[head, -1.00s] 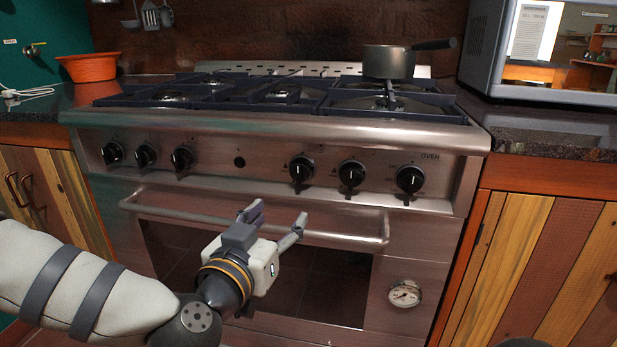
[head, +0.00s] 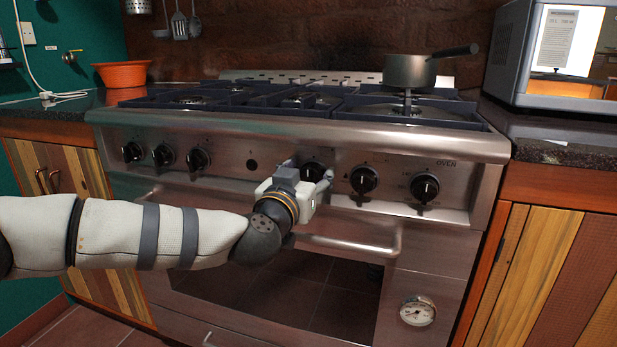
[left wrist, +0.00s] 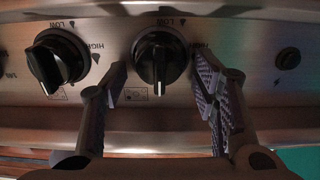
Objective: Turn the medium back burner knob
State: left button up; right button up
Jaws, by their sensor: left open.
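The stove front carries a row of black knobs. The knob just right of the small round button (head: 251,164) is at my left gripper (head: 308,173); I cannot read in the head view which burner it serves. In the left wrist view this knob (left wrist: 160,60) sits between the two fingertips of my left gripper (left wrist: 162,76), its pointer bar roughly vertical. The fingers are open, one on each side, with gaps showing. A neighbouring knob (left wrist: 58,60) is outside the fingers. My right gripper is not in view.
More knobs (head: 364,180) stand close by to the right. The oven handle (head: 350,245) runs below my gripper. A saucepan (head: 410,70) stands on the back right of the stove. An orange bowl (head: 122,74) and a microwave (head: 510,60) are on the counters.

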pick_arm(q)
jog(key=c, duration=1.1)
jog(key=shift+n, duration=0.3)
jog(key=n, duration=0.3)
jog(key=shift+a+p, duration=0.15)
jog(key=shift+p, duration=0.2)
jog(key=n, duration=0.4)
jog(key=shift+w+a+f+n, duration=0.1)
jog(key=shift+a+f+n, duration=0.1)
jog(key=shift+n, duration=0.1)
jog(key=n, duration=0.2)
jog(key=n+b, duration=0.1)
jog(key=n, duration=0.1)
jog(key=shift+a+f+n, duration=0.1)
jog(key=shift+f+n, duration=0.1)
jog(key=shift+n, duration=0.1)
jog(key=n+b, duration=0.1)
jog(key=n, duration=0.3)
jog(key=shift+f+n, duration=0.15)
jog(key=shift+n, duration=0.15)
